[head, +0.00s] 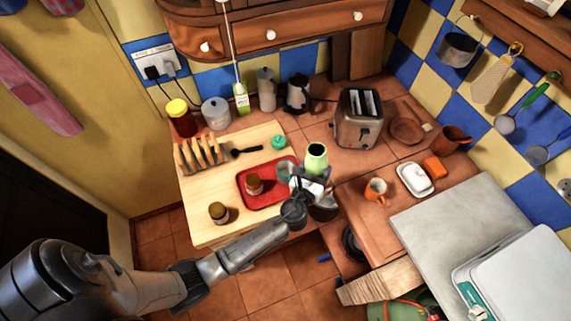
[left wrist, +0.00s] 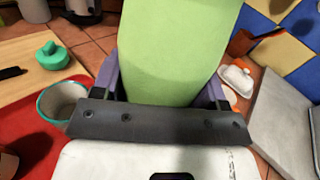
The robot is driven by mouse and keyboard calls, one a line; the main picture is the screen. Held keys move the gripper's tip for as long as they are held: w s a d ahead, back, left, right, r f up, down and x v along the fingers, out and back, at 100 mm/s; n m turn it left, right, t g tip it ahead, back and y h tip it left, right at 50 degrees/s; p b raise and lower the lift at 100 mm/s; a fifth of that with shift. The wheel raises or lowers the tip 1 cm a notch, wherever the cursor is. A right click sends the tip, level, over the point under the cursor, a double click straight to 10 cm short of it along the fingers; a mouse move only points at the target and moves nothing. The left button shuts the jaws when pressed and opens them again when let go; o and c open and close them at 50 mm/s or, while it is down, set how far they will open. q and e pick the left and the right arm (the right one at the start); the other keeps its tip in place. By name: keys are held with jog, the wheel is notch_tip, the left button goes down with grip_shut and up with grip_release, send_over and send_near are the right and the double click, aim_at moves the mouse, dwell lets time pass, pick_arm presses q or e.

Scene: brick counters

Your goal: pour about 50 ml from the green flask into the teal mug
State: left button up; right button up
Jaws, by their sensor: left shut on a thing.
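The green flask (head: 316,157) is held in my left gripper (head: 308,184), which is shut around it. It looks roughly upright in the head view, with its open mouth facing up. In the left wrist view the flask (left wrist: 172,50) fills the middle between the fingers. The teal mug (head: 284,172) stands on the red tray, just left of the gripper. It also shows in the left wrist view (left wrist: 62,102), left of the flask and apart from it. No stream of liquid shows. My right gripper is not in view.
The red tray (head: 257,204) also holds a brown jar (head: 254,184). A teal lid (head: 279,142) and a dark utensil (head: 246,152) lie on the wooden board (head: 226,172). A toast rack (head: 198,154) stands at its left.

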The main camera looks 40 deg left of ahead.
pick_arm(q)
jog(key=shift+f+m, duration=0.1)
jog(key=shift+m, duration=0.5)
dwell(0.4)
